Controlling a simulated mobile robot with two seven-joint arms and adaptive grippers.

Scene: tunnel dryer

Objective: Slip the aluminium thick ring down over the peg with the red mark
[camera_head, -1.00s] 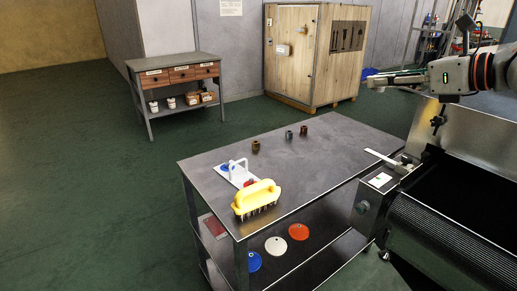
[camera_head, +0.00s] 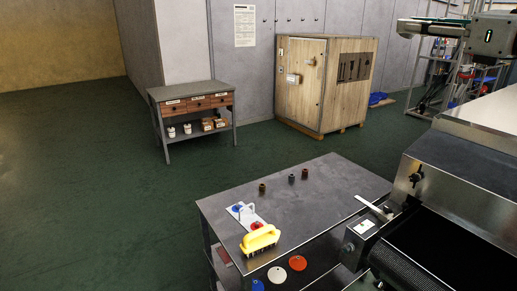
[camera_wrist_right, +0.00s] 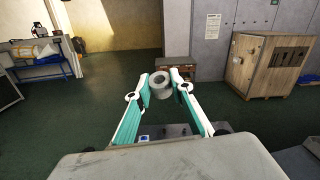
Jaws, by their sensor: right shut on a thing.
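A grey metallic thick ring (camera_wrist_right: 163,91) is held between the two fingertips of my right gripper (camera_wrist_right: 161,84) in the right wrist view, its hole visible. In the head view my right gripper (camera_head: 403,28) is high at the upper right, well away from the table; the ring cannot be made out there. A white board (camera_head: 246,215) with a blue mark (camera_head: 238,208) and a red mark (camera_head: 256,225) lies on the grey table (camera_head: 325,205). A pale upright part stands on the board; separate pegs are too small to tell. My left gripper is not in view.
A yellow brush (camera_head: 260,239) lies close in front of the board. A conveyor machine (camera_head: 440,200) adjoins the table's right side. A wooden crate (camera_head: 320,85) stands behind.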

